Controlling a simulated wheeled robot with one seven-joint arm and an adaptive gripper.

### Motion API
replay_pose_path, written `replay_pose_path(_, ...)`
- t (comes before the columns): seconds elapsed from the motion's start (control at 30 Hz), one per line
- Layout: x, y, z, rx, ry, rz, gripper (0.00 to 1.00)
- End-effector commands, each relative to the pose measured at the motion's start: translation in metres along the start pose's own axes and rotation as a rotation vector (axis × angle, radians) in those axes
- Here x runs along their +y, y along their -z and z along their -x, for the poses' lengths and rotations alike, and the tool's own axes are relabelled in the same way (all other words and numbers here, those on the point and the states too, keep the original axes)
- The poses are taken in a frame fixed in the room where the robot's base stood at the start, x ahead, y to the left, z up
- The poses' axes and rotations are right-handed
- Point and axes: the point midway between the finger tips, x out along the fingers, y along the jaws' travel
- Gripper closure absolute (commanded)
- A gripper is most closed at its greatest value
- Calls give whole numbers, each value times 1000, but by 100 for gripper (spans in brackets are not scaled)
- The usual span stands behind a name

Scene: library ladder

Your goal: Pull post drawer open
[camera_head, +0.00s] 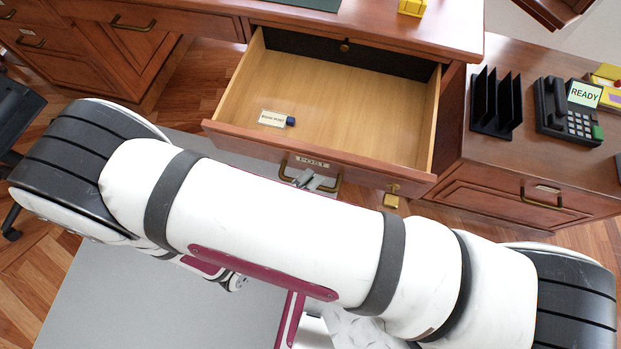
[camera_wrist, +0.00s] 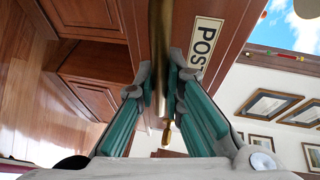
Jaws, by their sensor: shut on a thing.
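The post drawer (camera_head: 330,115) is pulled well out from the desk, and its light wooden inside shows. A POST label (camera_head: 312,163) is on its front, and it also shows in the wrist view (camera_wrist: 205,42). A small labelled tag with a blue end (camera_head: 277,119) lies inside. The brass handle (camera_wrist: 157,45) runs between the fingers of my gripper (camera_wrist: 158,90), which is shut on it. In the head view my gripper (camera_head: 308,180) is at the handle (camera_head: 335,184), partly hidden behind my arm. A brass key or lock piece (camera_head: 391,196) hangs at the drawer front's right.
The desk top (camera_head: 390,30) is above the drawer. At right, a side cabinet (camera_head: 535,170) carries a black file rack (camera_head: 496,103) and a phone-like device reading READY (camera_head: 570,112). A black chair (camera_head: 12,120) stands at the left edge. My arm crosses the foreground.

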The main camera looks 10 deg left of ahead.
Motion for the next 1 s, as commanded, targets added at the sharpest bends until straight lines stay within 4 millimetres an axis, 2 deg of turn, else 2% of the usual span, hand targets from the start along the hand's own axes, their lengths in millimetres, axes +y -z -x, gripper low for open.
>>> replay_pose_path(0.03,-4,-1,0,-1,10,-4,100)
replay_pose_path(0.07,-4,-1,0,-1,10,-4,86)
replay_pose_path(0.13,-4,-1,0,-1,8,-4,70)
replay_pose_path(0.43,-2,-1,0,-1,4,-2,69)
replay_pose_path(0.53,-1,-1,6,-3,3,-2,69)
replay_pose_path(0.8,-2,-1,48,-4,2,-4,69)
replay_pose_path(1.0,-3,0,70,-2,4,-3,69)
